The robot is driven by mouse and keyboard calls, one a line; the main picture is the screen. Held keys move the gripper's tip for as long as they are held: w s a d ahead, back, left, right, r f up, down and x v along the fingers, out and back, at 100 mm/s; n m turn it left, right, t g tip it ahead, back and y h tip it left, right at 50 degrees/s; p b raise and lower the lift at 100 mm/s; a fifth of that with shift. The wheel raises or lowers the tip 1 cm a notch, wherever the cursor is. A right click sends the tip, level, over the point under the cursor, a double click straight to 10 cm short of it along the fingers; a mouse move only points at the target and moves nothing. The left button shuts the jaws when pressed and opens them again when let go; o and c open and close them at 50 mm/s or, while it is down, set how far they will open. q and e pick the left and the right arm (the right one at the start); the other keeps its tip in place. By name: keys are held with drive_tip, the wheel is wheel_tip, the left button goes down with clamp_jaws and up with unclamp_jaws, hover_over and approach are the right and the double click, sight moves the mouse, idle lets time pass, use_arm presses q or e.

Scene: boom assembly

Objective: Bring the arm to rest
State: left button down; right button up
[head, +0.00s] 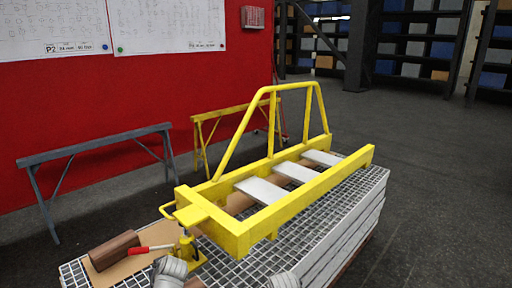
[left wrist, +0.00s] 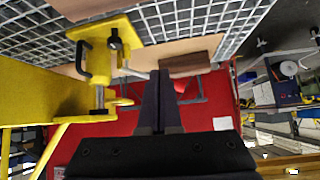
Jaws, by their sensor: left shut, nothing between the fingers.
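My left gripper (left wrist: 159,76) shows in the left wrist view, its dark fingers together and empty. The fingers point at the grating and are apart from the yellow screw jack (left wrist: 100,65), which stands to their left in that view. In the head view the jack (head: 186,250) is under the near end of the yellow boom frame (head: 245,225). Grey ridged parts at the bottom edge of the head view look like my arms; no fingers can be made out there. My right gripper is not in view.
The boom frame lies on stacked grating (head: 330,225), with light plates (head: 262,190) across it. A brown block (head: 114,250) and a red-handled tool (head: 138,251) lie near the jack. A grey trestle (head: 95,147) stands left. The floor at right (head: 440,200) is clear.

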use_arm(q)
drive_tip(key=s+d+r+m+g+h+p, duration=0.2)
drive_tip(key=s+d+m+p, duration=0.4)
drive_tip(key=d, duration=0.8)
drive_tip(key=s+d+r+m+g+h+p, duration=0.3)
drive_tip(key=s+d+r+m+g+p, duration=0.2)
drive_tip(key=s+d, duration=0.4)
drive_tip(key=d+r+m+p, duration=0.1)
drive_tip(key=d+r+p, duration=0.1)
drive_tip(key=d, duration=0.2)
drive_tip(key=shift+s+d+r+p, duration=0.15)
drive_tip(key=shift+d+p, duration=0.15)
drive_tip(key=shift+d, duration=0.1)
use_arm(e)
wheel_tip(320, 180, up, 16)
